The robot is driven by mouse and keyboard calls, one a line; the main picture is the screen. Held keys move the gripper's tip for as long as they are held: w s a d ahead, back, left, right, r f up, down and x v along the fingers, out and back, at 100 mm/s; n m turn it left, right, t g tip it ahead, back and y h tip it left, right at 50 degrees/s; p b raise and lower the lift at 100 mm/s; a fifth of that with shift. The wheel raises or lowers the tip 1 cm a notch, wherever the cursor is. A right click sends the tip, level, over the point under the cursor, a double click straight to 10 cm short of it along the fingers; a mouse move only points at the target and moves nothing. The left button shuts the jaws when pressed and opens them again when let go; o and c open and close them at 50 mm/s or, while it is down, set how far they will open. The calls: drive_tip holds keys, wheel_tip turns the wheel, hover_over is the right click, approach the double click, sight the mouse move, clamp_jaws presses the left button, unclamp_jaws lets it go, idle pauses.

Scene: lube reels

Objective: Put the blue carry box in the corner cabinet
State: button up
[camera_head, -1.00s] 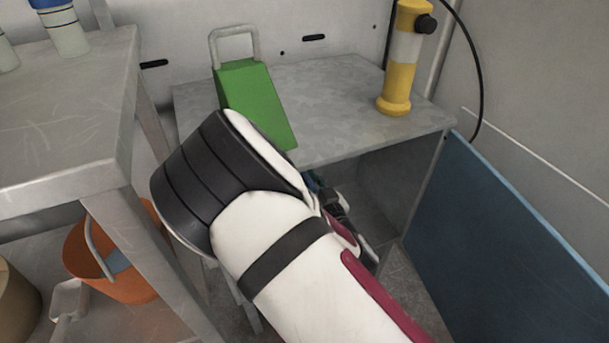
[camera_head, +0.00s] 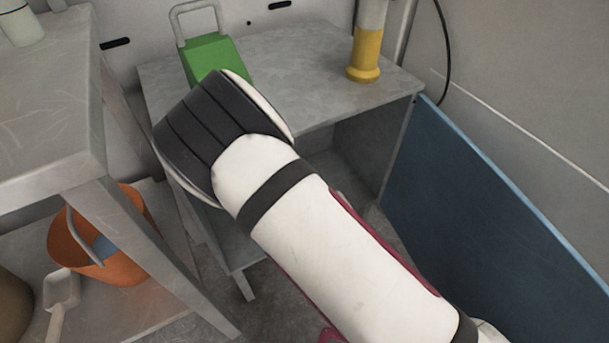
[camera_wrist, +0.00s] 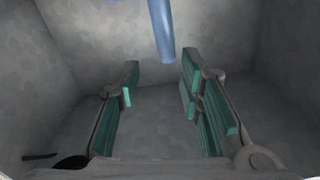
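The grey metal cabinet (camera_head: 300,61) stands in the corner, its open front partly covered by my arm. In the wrist view my gripper (camera_wrist: 160,72) is open inside a grey-walled space that looks like the cabinet's inside (camera_wrist: 155,115). Its teal-padded fingers are apart with nothing between them. A blue bar (camera_wrist: 162,30) comes down from the top edge, just beyond the fingertips and apart from them. It may be part of the blue carry box, but I cannot tell. No whole blue carry box shows. The head view hides my gripper behind my arm.
A green carry box (camera_head: 208,60) and a yellow-and-grey cylinder (camera_head: 366,55) stand on the cabinet top. A blue panel (camera_head: 470,200) leans at right. A metal table (camera_head: 45,110) is at left, with an orange bucket (camera_head: 118,262) and white scoop (camera_head: 60,292) below.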

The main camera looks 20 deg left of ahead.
drive_tip(key=shift+v, duration=1)
drive_tip(key=shift+w, duration=0.1)
drive_tip(key=w+d+r+m+h, duration=0.3)
drive_tip(key=w+d+m+h, duration=0.1)
drive_tip(key=w+d+h, duration=0.15)
drive_tip(key=w+d+r+m+h, duration=0.3)
drive_tip(key=w+d+h, duration=0.15)
drive_tip(key=d, duration=0.25)
drive_tip(key=s+d+r+m+g+h, duration=0.1)
drive_tip(key=s+d+r+g, duration=0.25)
drive_tip(key=d, duration=0.25)
drive_tip(key=s+d+r+g+h, duration=0.1)
drive_tip(key=s+d+r, duration=0.3)
drive_tip(key=s, duration=0.6)
drive_tip(key=s+d+r+g, duration=0.4)
drive_tip(key=s+d, duration=0.2)
drive_tip(key=s, duration=0.5)
drive_tip(key=s+d+r+g+h, duration=0.1)
drive_tip(key=s+d+r+g, duration=0.2)
drive_tip(key=s, duration=0.8)
wheel_tip(320, 180, up, 2)
drive_tip(key=d, duration=0.2)
drive_tip(key=shift+s+d+h, duration=0.2)
drive_tip(key=shift+d+h, duration=0.1)
drive_tip(key=shift+d, duration=0.05)
